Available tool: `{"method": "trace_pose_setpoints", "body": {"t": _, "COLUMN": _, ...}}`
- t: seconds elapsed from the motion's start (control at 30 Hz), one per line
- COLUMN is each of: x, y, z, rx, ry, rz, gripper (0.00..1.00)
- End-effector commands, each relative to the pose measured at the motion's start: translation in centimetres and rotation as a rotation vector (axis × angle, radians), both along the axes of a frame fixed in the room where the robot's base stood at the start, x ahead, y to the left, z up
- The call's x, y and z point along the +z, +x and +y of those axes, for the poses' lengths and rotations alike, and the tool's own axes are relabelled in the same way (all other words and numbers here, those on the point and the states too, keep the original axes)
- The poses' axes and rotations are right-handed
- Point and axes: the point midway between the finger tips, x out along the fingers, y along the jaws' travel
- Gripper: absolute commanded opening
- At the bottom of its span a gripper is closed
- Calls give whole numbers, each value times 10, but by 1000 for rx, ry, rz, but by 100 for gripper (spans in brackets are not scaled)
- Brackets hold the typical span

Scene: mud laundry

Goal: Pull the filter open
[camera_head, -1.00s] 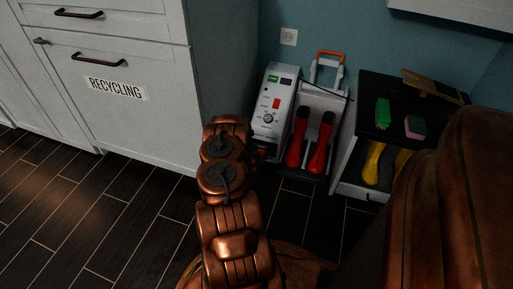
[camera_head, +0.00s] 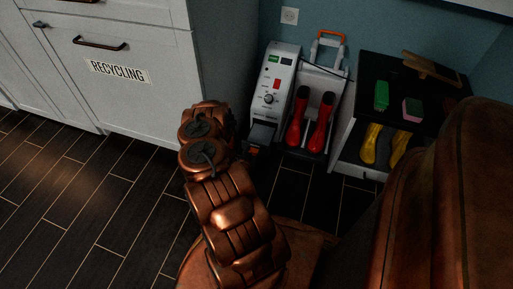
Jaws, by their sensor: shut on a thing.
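The white machine (camera_head: 275,82) with a dial and a red switch stands against the blue wall. At its lower front is a dark grey block, which looks like the filter (camera_head: 262,133), partly behind my arm. My gripper (camera_head: 252,152) is low at the machine's front, shut on the filter. My copper arm hides most of the gripper, so the fingertips and the exact grip are hard to see. How far the filter stands out from the machine cannot be told clearly.
Red boots (camera_head: 309,122) stand in a rack right of the machine. A black-topped cabinet (camera_head: 395,70) holds a green brush (camera_head: 381,95) and a pink-and-green sponge (camera_head: 412,108), with yellow boots (camera_head: 371,145) below. A white recycling cabinet (camera_head: 110,100) stands left. The dark floor at left is clear.

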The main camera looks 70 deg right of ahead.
Motion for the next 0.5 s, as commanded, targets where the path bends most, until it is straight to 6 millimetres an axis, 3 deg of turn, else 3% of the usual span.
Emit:
{"method": "trace_pose_setpoints", "body": {"t": 0.4, "x": 0, "y": 1, "z": 3, "rx": 4, "ry": 0, "rz": -2, "gripper": 0}}
{"method": "trace_pose_setpoints", "body": {"t": 0.43, "x": 0, "y": 1, "z": 3, "rx": 4, "ry": 0, "rz": -2, "gripper": 46}}
{"method": "trace_pose_setpoints", "body": {"t": 0.5, "x": 0, "y": 1, "z": 3, "rx": 3, "ry": 0, "rz": -1, "gripper": 54}}
